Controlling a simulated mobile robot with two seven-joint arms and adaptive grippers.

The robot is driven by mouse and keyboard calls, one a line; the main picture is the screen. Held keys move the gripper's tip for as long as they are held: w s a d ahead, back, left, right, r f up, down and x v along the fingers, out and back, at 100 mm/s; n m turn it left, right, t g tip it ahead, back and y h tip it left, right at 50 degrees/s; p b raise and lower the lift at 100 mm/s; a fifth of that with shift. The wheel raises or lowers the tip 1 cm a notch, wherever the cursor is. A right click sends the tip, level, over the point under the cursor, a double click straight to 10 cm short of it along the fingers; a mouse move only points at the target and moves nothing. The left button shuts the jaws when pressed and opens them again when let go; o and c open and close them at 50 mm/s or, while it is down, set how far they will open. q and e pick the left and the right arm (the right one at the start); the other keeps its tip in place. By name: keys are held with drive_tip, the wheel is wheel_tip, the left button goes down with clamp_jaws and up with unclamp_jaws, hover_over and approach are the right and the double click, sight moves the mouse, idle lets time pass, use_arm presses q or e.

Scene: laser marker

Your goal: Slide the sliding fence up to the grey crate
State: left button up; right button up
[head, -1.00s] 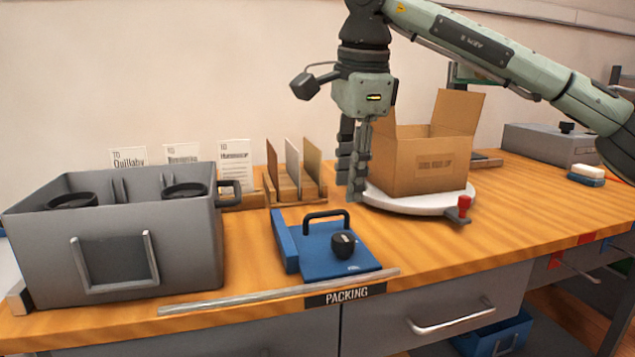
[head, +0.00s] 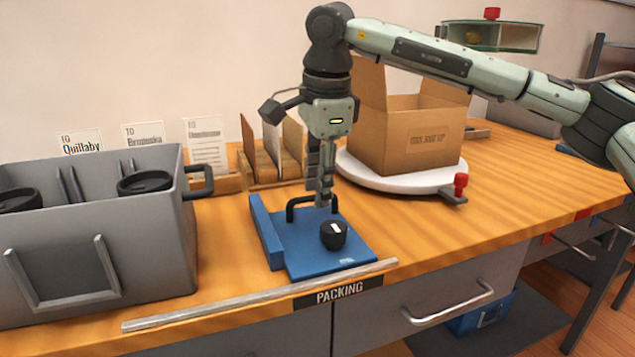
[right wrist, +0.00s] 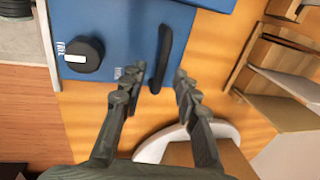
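The sliding fence is a blue plate (head: 352,262) with a raised blue wall on its left, a black arched handle (head: 291,212) at the back and a black round knob (head: 333,235). The grey crate (head: 95,255) stands to its left, with a strip of bare wood between them. My right gripper (head: 325,203) points down at the handle's right end. In the right wrist view, its fingers (right wrist: 160,74) are apart, with the near end of the handle (right wrist: 164,50) between their tips; whether they touch it is unclear. My left gripper is out of view.
A metal strip (head: 260,296) runs along the bench front before the fence. Behind stand a wooden rack (head: 283,178) with upright panels and address cards (head: 205,145). An open cardboard box (head: 412,140) sits on a white turntable (head: 380,181) behind my right gripper.

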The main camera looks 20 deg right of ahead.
sight(256, 214)
drive_tip(key=shift+c, duration=0.5)
clamp_jaws()
drive_tip(key=shift+a, duration=0.15)
drive_tip(key=a, duration=1)
drive_tip(key=shift+s, duration=0.15)
drive_tip(key=shift+o, duration=0.5)
unclamp_jaws()
drive_tip(key=shift+d, duration=0.1)
